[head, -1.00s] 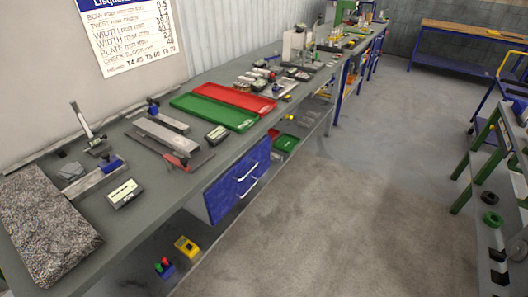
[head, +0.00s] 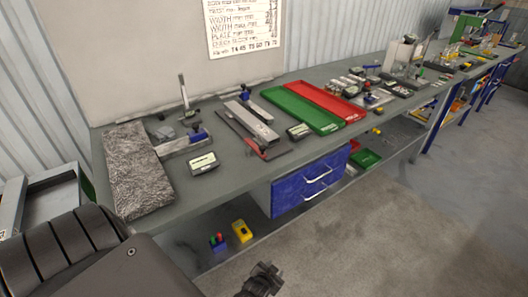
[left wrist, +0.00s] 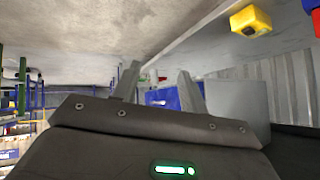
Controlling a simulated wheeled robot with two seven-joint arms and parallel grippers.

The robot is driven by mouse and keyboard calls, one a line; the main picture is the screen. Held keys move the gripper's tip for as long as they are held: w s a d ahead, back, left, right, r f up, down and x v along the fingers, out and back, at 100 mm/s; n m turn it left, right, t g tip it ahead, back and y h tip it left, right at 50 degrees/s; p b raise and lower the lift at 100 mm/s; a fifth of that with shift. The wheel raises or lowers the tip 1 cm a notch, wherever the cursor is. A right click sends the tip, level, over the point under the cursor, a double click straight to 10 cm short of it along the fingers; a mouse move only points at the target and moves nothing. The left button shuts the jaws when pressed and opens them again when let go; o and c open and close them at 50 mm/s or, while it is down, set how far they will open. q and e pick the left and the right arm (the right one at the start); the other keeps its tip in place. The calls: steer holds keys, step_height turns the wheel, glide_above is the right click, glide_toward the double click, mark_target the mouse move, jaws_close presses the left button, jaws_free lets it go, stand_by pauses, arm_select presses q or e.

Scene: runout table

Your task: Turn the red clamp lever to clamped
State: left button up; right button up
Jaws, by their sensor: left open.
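The red clamp lever (head: 257,149) lies low across a dark flat plate on the bench, beside a long grey metal bar (head: 251,122), in the head view. It is small there, and I cannot tell its exact angle to the clamp. My left gripper (left wrist: 158,82) shows in the left wrist view with its two fingers apart and nothing between them. It is away from the lever, which is not seen in that view. A dark part of mine shows at the bottom of the head view; which arm it belongs to is unclear. My right gripper is not identifiable.
The bench (head: 225,183) carries a granite slab (head: 138,172), a gauge box (head: 203,163), a green tray (head: 300,108) and a red tray (head: 325,100). Blue drawers (head: 312,182) hang below. A yellow box (head: 242,231) sits on the lower shelf. Floor in front is clear.

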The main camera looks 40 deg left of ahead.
arm_select(q)
steer(key=w+a+r+n+t+y, duration=0.1)
steer(key=w+a+r+n+t, duration=0.1)
steer(key=w+r, duration=0.7)
steer(key=n+t+y+b, duration=0.2)
steer(key=n+t+y, duration=0.1)
steer(key=n+y, duration=0.35)
glide_toward(262, 150)
steer(key=shift+m+y, duration=0.25)
steer(key=shift+y, duration=0.1)
steer(key=p+x, duration=0.1)
steer(key=x, duration=0.9)
steer(key=shift+w+f, duration=0.15)
steer(key=shift+w, duration=0.1)
steer(key=shift+w+a, duration=0.25)
steer(key=shift+w, duration=0.15)
jaws_close()
